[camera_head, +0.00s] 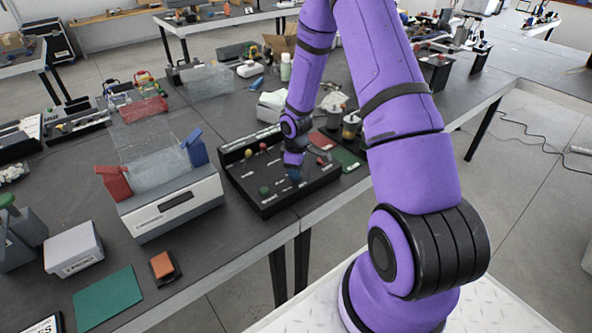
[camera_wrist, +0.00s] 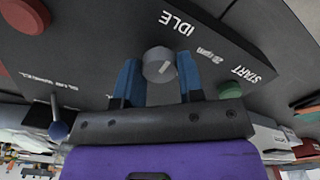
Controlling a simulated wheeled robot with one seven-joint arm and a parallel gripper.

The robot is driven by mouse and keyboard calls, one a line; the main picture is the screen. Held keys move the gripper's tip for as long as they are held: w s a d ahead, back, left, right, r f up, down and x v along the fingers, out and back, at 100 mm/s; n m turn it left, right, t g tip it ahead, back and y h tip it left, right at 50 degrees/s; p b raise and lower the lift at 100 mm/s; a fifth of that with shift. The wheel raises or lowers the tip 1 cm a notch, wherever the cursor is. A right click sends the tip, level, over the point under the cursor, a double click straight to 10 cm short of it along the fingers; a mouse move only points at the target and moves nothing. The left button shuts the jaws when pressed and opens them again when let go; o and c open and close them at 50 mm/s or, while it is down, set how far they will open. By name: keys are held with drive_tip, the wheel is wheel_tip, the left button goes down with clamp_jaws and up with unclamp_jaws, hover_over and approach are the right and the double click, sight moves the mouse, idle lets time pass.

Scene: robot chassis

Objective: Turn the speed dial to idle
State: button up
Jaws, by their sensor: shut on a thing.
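The speed dial (camera_wrist: 158,66) is a small grey round knob with a pale pointer line, near the middle of the wrist view. My gripper (camera_wrist: 159,74) has its two blue fingers on either side of the dial and is shut on it. The white word IDLE is printed on the panel above and slightly right of the dial. An rpm label and START lie further right. In the head view the black control panel (camera_head: 262,205) sits on the table with my gripper (camera_head: 294,174) down at its right part; the dial is hidden there. I cannot tell exactly which label the pointer faces.
A red button (camera_wrist: 24,14) and a blue-tipped lever (camera_wrist: 58,129) are on the same panel near my gripper. A grey machine with red and blue clamps (camera_head: 172,205) stands left of the panel. A green mat (camera_head: 107,299) lies at the front left.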

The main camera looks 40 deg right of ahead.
idle(0.3)
drive_tip(key=o, duration=0.9)
drive_tip(key=shift+r, duration=0.1)
wheel_tip(320, 180, up, 11)
drive_tip(key=shift+f, duration=0.15)
idle(0.5)
